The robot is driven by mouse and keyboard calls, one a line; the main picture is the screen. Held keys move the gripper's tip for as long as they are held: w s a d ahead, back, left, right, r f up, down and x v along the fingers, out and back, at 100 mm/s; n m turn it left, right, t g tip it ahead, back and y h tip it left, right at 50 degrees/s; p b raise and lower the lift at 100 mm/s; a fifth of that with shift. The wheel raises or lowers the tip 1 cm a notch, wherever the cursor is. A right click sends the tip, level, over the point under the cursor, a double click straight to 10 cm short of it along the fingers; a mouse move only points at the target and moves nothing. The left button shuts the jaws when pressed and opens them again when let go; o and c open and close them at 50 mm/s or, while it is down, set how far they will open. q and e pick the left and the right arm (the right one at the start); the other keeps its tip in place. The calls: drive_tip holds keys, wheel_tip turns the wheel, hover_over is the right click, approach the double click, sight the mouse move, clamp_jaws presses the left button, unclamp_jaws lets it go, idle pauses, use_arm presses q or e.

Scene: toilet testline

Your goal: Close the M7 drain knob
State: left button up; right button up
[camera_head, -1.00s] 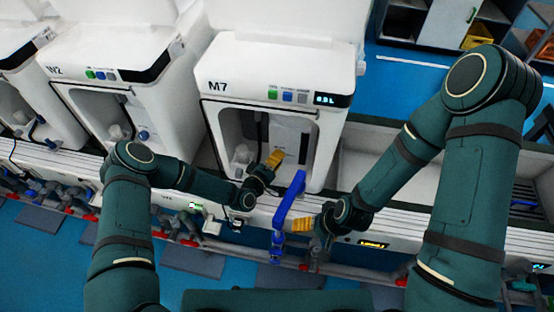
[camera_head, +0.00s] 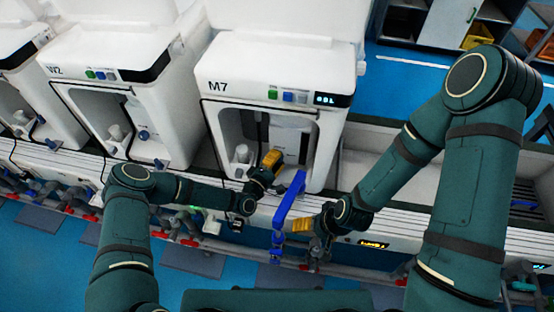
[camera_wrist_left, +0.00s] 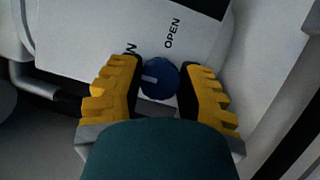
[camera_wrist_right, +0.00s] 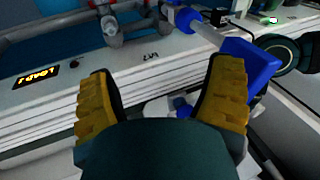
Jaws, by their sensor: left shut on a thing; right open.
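The M7 unit (camera_head: 235,87) is a white machine with an open bay in the middle of the head view. My left gripper (camera_head: 272,158) reaches into this bay. In the left wrist view the drain knob (camera_wrist_left: 160,79) is round and blue with a white pointer mark, beside a panel lettered "OPEN". The left gripper (camera_wrist_left: 160,90) is shut on the knob, one yellow finger on each side. The head view hides the knob. My right gripper (camera_head: 302,225) is open in front of M7, beside a blue pipe; its fingers (camera_wrist_right: 162,95) stand wide apart in its wrist view.
The bent blue pipe (camera_head: 288,205) stands between my grippers at the front rail. The W2 unit (camera_head: 105,62) is to the left. A small display (camera_head: 325,99) is lit on M7, and a lit panel (camera_head: 374,245) is on the front ledge. Grey pipes run below.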

use_arm(q)
drive_tip(key=shift+d+r, duration=0.1)
drive_tip(key=o, duration=1.2)
drive_tip(key=v, duration=1.2)
drive_tip(key=shift+w, duration=0.1)
